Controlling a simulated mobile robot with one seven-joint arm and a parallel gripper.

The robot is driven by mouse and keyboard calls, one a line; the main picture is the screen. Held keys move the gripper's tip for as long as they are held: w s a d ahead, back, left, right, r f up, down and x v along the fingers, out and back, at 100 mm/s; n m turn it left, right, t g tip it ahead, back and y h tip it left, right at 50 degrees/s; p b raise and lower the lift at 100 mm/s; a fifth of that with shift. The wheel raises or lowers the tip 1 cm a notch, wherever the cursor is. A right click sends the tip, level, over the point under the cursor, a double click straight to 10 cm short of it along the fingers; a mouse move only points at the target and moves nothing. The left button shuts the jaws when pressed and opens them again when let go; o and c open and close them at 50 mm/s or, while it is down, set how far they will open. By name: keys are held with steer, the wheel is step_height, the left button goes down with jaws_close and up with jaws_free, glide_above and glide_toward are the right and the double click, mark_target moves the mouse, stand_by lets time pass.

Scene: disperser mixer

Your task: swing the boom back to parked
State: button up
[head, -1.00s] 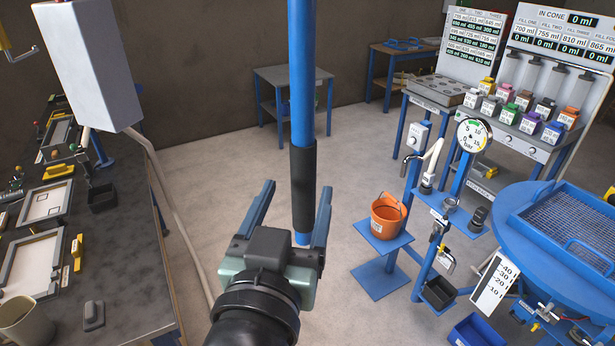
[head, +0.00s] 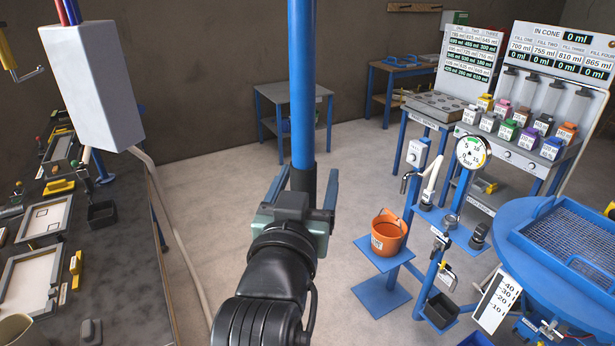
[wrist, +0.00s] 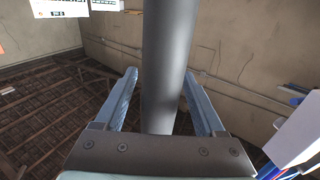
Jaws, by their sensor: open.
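A blue upright pole (head: 302,80), which looks like part of the boom, hangs down the middle of the head view. A dark grip sleeve (head: 303,178) covers its lower part. My gripper (head: 305,182) is open at the sleeve, one finger on each side. In the wrist view the sleeve (wrist: 168,60) runs up between the two spread fingers of my gripper (wrist: 160,75). I cannot tell whether either finger touches it. The lower end of the pole is hidden behind my gripper, and its top is out of view.
A grey box (head: 92,85) with a hanging hose stands at the left, above a dark workbench (head: 120,270). An orange bucket (head: 387,232) sits on a blue stand at the right, near a blue round tank (head: 500,235).

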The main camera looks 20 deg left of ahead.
jaws_close()
stand_by(1.4)
